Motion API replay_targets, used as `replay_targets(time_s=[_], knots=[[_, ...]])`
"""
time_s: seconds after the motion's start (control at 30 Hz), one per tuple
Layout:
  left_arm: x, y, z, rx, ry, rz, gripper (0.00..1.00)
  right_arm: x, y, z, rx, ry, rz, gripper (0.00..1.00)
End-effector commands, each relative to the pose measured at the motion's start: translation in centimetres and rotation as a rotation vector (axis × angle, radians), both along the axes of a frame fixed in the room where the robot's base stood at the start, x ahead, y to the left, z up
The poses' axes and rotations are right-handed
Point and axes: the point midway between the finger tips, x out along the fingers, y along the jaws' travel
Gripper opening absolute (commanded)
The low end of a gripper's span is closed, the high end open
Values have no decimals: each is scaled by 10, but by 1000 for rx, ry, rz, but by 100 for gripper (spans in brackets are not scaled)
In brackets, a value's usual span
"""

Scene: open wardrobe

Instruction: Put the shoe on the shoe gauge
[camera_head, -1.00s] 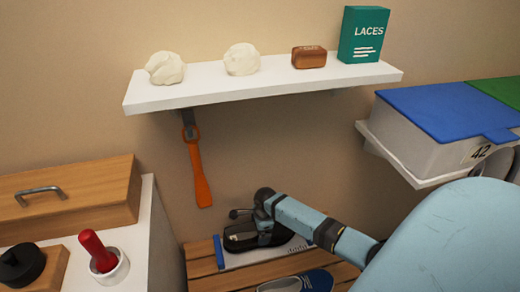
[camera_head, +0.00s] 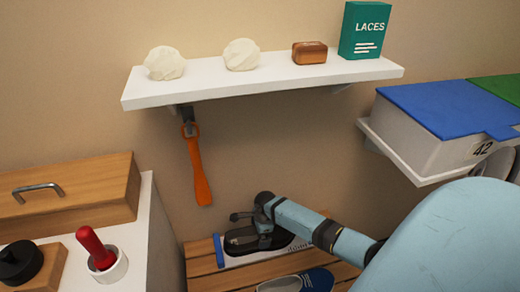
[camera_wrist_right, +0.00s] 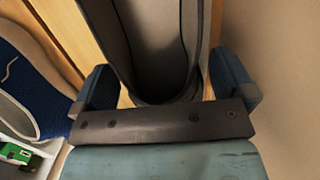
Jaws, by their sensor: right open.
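A black shoe (camera_head: 245,241) lies on the shoe gauge (camera_head: 219,252), a white board with a blue end piece at the left and scale marks at the right. My right gripper (camera_head: 252,214) is over the shoe in the head view and hides part of it. In the right wrist view the gripper (camera_wrist_right: 166,85) is open, its blue fingertips on either side of the dark shoe (camera_wrist_right: 158,45), with gaps between. Whether the shoe sits flush against the end piece is hard to tell. My left gripper is out of view.
A blue shoe (camera_head: 312,281) lies on the slatted wooden bench (camera_head: 203,267) in front of the gauge. An orange shoehorn (camera_head: 197,170) hangs below the white shelf (camera_head: 230,88). A white cabinet (camera_head: 148,235) stands at the left; a grey box with a blue lid (camera_head: 440,107) is at the right.

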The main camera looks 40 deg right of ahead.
Motion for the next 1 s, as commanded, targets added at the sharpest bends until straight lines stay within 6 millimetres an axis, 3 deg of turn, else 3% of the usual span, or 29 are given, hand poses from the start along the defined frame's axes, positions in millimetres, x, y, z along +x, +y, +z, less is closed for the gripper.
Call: replay_targets(time_s=[0.2,0.4,0.67,0.83,1.0], knots=[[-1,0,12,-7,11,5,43,-2,-5,48,-1,-3,1,100],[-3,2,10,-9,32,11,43,-5,-9,87,-1,-1,1,100],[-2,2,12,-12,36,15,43,-7,-9,110,-1,-9,18,100],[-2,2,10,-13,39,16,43,-22,27,104,-33,-130,273,100],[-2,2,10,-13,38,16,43,-51,98,110,-141,-394,766,100]])
